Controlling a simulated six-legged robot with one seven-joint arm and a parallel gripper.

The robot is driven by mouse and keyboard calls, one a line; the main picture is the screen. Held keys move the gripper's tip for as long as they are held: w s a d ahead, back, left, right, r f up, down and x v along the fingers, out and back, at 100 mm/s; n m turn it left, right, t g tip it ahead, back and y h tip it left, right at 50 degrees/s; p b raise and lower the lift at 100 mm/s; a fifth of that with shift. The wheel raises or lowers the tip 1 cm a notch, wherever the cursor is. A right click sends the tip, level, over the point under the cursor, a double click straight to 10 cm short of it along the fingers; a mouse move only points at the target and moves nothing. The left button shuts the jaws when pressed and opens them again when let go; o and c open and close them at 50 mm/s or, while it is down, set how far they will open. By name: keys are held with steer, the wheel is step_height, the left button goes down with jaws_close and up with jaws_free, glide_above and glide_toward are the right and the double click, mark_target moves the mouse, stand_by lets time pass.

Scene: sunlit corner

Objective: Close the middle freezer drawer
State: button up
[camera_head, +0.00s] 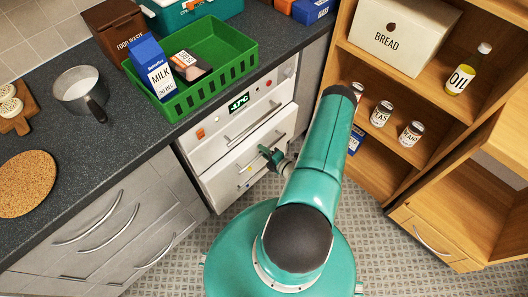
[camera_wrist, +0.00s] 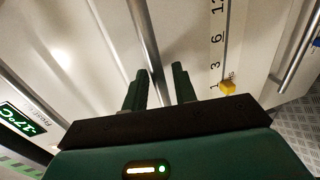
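The white freezer (camera_head: 215,147) stands under the counter, its display reading about -17°C. A drawer front (camera_head: 225,180) below its panel has a metal bar handle (camera_wrist: 150,45); how far this drawer stands out, and whether it is the middle one, I cannot tell. My gripper (camera_head: 268,154) is at this front. In the wrist view my gripper (camera_wrist: 160,85) is open, its two dark green fingers apart. The handle bar runs between them, with no clear grip on it. Number marks and a yellow marker (camera_wrist: 228,87) show beside the handle.
Another bar handle (camera_wrist: 298,55) shows at the right of the wrist view. A green crate (camera_head: 222,88) with a milk carton (camera_head: 152,68) stands on the counter above. A wooden shelf unit (camera_head: 375,160) stands right of the freezer. Grey drawers (camera_head: 110,225) are at left. Tiled floor is clear below.

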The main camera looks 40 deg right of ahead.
jaws_close()
steer(key=shift+w, duration=2.2)
steer(key=shift+o, duration=0.7)
jaws_free()
steer(key=shift+w, duration=0.1)
steer(key=s+r, duration=0.2)
steer(key=s, duration=1.1)
steer(key=shift+s+d+r, duration=0.15)
steer(key=shift+s+r, duration=0.2)
steer(key=shift+s, duration=0.1)
